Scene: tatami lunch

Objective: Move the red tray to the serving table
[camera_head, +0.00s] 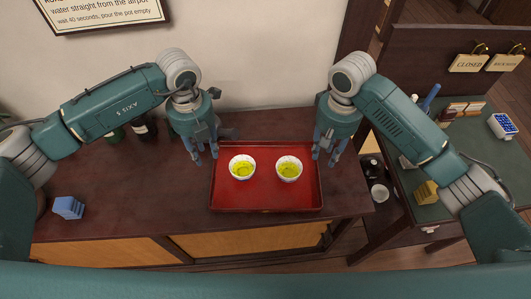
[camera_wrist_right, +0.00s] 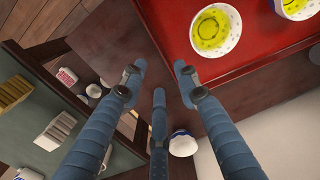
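The red tray (camera_head: 265,200) lies flat on a dark wooden cabinet (camera_head: 110,215). Two white bowls with yellow-green contents, a left one (camera_head: 242,167) and a right one (camera_head: 289,168), stand on it. My left gripper (camera_head: 204,156) is open and empty just off the tray's far left corner. My right gripper (camera_head: 323,153) is open at the tray's far right corner. In the right wrist view its spread fingers (camera_wrist_right: 158,70) hold nothing, and the tray's edge (camera_wrist_right: 240,66) is close beside them. I cannot tell which surface is the serving table.
A green-topped counter (camera_head: 485,150) stands at the right, holding a yellow block (camera_head: 427,192), a card reader (camera_head: 503,126) and other items. A small cup (camera_wrist_right: 182,143) shows behind my right fingers.

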